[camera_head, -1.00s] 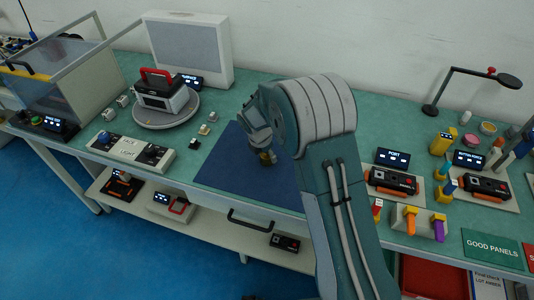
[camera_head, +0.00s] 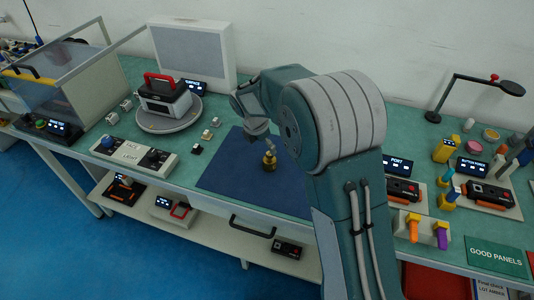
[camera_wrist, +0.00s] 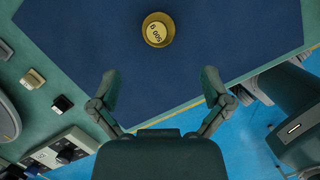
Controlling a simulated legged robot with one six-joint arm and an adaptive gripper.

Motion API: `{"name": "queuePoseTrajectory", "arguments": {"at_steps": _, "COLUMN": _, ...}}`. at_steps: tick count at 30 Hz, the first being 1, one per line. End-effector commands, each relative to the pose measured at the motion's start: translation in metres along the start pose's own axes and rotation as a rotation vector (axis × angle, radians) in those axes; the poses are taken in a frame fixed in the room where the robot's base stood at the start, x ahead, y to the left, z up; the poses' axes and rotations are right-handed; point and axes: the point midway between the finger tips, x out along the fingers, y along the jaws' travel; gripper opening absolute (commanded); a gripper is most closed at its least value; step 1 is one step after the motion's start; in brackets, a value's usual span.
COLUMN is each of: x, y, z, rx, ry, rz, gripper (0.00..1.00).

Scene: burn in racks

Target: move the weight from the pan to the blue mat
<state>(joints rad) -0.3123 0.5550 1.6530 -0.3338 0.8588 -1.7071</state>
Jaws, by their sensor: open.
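The weight (camera_head: 270,161) is a small brass piece with a knob, standing upright on the blue mat (camera_head: 235,175). In the wrist view the weight (camera_wrist: 158,30) shows from above as a gold round with a pale marked top, with mat (camera_wrist: 185,75) all around it. My gripper (camera_wrist: 161,75) is open and empty, its two fingers apart and clear of the weight. In the head view my gripper (camera_head: 262,138) hangs above and behind the weight. I cannot make out a pan for certain.
A round grey turntable (camera_head: 150,128) with a red-handled device stands left of the mat. Small blocks (camera_head: 206,135) lie between them. A control box (camera_head: 132,152) is at the front left edge. Devices on boards (camera_head: 488,196) and a lamp (camera_head: 470,82) are at the right.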

Motion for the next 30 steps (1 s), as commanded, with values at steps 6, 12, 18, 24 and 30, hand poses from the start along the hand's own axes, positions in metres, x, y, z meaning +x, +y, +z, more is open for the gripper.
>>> {"name": "queuePoseTrajectory", "arguments": {"at_steps": 6, "x": -0.027, "y": 0.001, "z": 0.000, "rx": 0.000, "ry": -0.001, "rz": 0.002, "gripper": 0.98}}
{"name": "queuePoseTrajectory", "arguments": {"at_steps": 12, "x": -0.031, "y": 0.000, "z": 0.000, "rx": 0.001, "ry": 0.000, "rz": 0.000, "gripper": 0.98}}
{"name": "queuePoseTrajectory", "arguments": {"at_steps": 18, "x": -0.062, "y": -0.025, "z": 0.012, "rx": 0.184, "ry": 0.009, "rz": 0.031, "gripper": 0.98}}
{"name": "queuePoseTrajectory", "arguments": {"at_steps": 24, "x": -0.117, "y": -0.085, "z": 0.026, "rx": 0.596, "ry": 0.045, "rz": 0.089, "gripper": 0.98}}
{"name": "queuePoseTrajectory", "arguments": {"at_steps": 30, "x": -0.158, "y": -0.147, "z": 0.025, "rx": 1.007, "ry": 0.097, "rz": 0.140, "gripper": 0.98}}
